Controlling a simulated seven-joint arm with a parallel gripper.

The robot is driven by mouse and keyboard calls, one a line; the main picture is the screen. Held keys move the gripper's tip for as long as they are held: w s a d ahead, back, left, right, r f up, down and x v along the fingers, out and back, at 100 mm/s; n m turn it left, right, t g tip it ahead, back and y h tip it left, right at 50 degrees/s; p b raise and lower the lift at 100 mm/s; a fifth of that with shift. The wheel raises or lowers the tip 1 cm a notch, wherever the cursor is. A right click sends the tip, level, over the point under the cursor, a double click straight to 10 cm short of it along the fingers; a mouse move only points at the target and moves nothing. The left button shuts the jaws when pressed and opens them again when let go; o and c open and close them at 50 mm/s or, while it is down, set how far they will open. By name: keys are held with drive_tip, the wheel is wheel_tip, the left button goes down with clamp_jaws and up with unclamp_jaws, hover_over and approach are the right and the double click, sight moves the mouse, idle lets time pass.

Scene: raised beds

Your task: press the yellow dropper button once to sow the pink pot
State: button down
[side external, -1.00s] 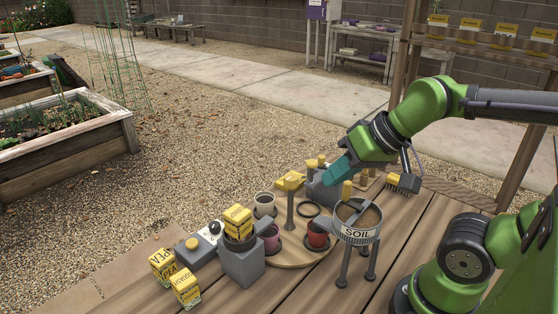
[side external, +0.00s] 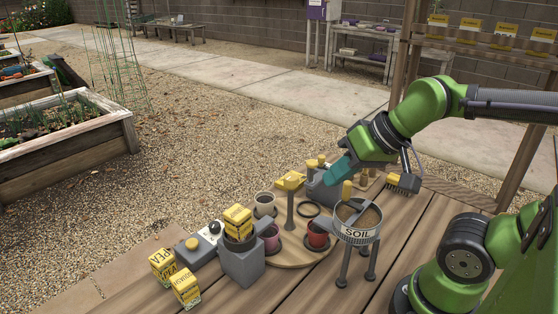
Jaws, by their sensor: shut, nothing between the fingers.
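My gripper (side external: 328,181) has teal fingers, shut and empty, pointing down-left above the far side of the round wooden turntable (side external: 297,258). The pink pot (side external: 270,239) sits on the turntable beside the grey dropper (side external: 242,265), which has a yellow seed packet (side external: 238,220) on top; the pot is partly hidden by it. A round yellow button (side external: 192,243) sits on a low grey base left of the dropper, well away from my gripper. Another yellow knob (side external: 311,163) stands near a grey box (side external: 322,190) by my fingertips. Whether my fingers touch that box cannot be told.
A red pot (side external: 318,236) and a cream pot (side external: 264,199) also stand on the turntable. The soil hopper (side external: 357,236) on legs stands at the front right. A yellow-topped post (side external: 290,182) rises near my gripper. Two seed packets (side external: 162,265) (side external: 186,288) stand front left.

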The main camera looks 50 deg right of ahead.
idle(0.6)
drive_tip(key=n+t+h, duration=0.2)
drive_tip(key=n+h, duration=0.3)
drive_tip(key=n, duration=0.4)
hover_over(192, 245)
wheel_tip(192, 245, down, 9)
drive_tip(key=shift+f, duration=0.1)
drive_tip(key=shift+f, duration=4.4)
drive_tip(key=shift+f, duration=0.1)
drive_tip(key=shift+f, duration=0.3)
